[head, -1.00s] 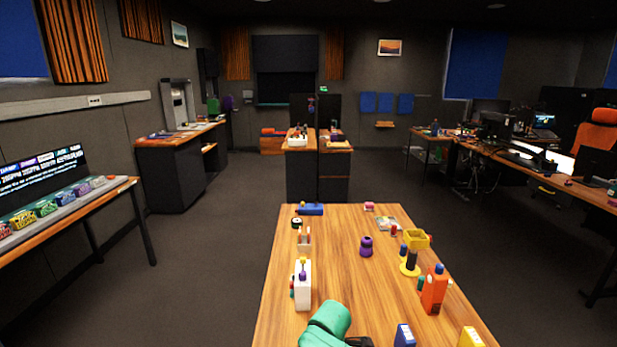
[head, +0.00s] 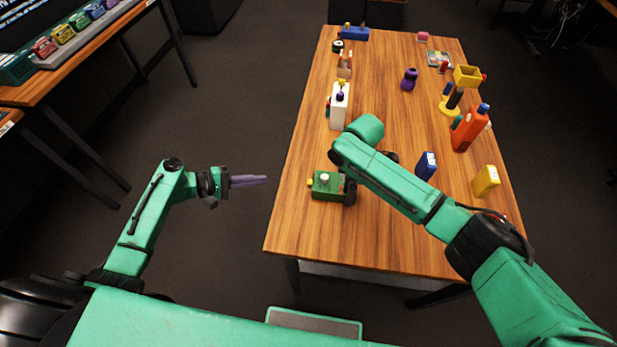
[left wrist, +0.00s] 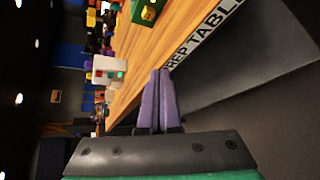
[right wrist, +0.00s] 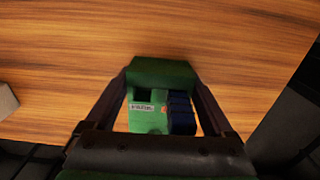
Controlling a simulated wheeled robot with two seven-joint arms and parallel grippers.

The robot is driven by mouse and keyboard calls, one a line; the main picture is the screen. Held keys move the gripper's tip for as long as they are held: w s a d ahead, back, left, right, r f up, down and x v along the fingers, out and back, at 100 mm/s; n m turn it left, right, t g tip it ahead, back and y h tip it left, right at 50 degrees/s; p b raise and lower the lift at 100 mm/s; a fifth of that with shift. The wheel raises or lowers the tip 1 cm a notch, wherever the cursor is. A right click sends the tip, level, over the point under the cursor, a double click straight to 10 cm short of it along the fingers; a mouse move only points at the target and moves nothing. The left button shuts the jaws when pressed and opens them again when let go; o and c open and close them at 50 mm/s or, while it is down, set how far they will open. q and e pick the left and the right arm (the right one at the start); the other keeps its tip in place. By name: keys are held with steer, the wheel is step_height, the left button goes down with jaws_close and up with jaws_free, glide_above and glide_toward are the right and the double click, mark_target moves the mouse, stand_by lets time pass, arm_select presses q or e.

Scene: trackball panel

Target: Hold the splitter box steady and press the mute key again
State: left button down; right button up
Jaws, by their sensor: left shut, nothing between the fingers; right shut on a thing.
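A small green box (head: 326,187), which I take for the splitter box, sits near the table's front left edge. My left gripper (head: 265,180) is shut and empty, left of the table edge and apart from the box. I cannot tell which part is the mute key.
The wooden table (head: 300,225) also holds a white box (head: 339,106), an orange bottle-like object (head: 468,130), a blue block (head: 427,165) and a yellow block (head: 486,180). A console (head: 75,40) stands on a side table at upper left. The floor left of the table is clear.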

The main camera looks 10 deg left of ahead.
mark_target(295, 189)
arm_select(q)
steer(key=m, duration=0.2)
steer(key=d+m+t+y, duration=0.1)
steer(key=m, duration=0.1)
steer(key=w+m+y, duration=0.1)
steer(key=m, duration=0.1)
steer(key=shift+d+f+m, duration=0.15)
steer(key=shift+f+m, duration=0.15)
steer(key=shift+d, duration=4.4)
steer(key=shift+d, duration=0.1)
steer(key=shift+d, duration=0.3)
